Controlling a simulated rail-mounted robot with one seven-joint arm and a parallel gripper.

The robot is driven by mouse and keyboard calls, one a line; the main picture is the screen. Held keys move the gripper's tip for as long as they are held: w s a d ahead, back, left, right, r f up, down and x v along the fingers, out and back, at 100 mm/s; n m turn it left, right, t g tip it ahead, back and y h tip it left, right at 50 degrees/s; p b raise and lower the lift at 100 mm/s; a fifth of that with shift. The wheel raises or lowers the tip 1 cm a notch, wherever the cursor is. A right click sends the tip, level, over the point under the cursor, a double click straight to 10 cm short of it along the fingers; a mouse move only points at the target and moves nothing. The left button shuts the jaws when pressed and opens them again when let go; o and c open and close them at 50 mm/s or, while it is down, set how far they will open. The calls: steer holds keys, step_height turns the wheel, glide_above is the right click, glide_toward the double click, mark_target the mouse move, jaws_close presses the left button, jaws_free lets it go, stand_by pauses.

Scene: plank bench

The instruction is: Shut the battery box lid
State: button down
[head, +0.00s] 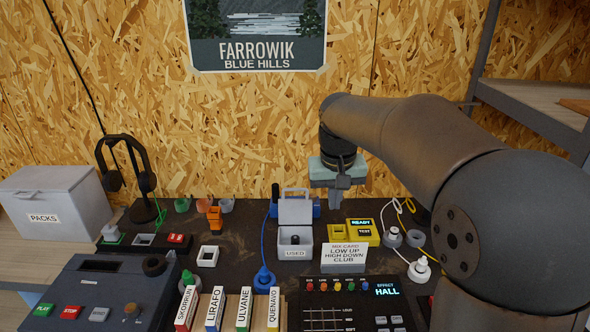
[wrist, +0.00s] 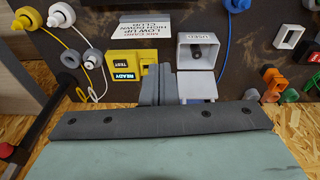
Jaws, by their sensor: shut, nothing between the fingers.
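The battery box appears to be the small light grey box (head: 294,252) labelled USED, in the middle of the bench. Its lid (head: 295,211) stands open, raised at the back edge. A dark item, perhaps a battery, shows inside. In the wrist view the box (wrist: 181,58) is seen from above, with the lid (wrist: 197,88) partly hidden behind my gripper's body. My gripper (head: 338,200) is shut and empty, pointing down, right of and a little behind the lid. In the wrist view its fingers (wrist: 156,82) are together beside the box, apparently without touching the lid.
A yellow READY/TEST unit (head: 364,233) stands right of the box, and a card sign (head: 344,258) stands in front of it. A blue cable plug (head: 264,280) lies at the left front. A white PACKS box (head: 50,205) and a headphone stand (head: 143,212) are farther left.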

steer(key=w+a+r+t+p, duration=0.1)
steer(key=w+a, duration=0.3)
steer(key=w, duration=0.7)
steer(key=w+a, duration=0.4)
steer(key=w, duration=0.6)
steer(key=p, duration=0.1)
glide_above(295, 206)
steer(key=w, duration=0.3)
steer(key=shift+f, duration=4.6)
steer(key=shift+w+d+m, duration=0.1)
steer(key=shift+d+m, duration=0.15)
steer(key=shift+m, duration=0.15)
steer(key=shift+f, duration=0.1)
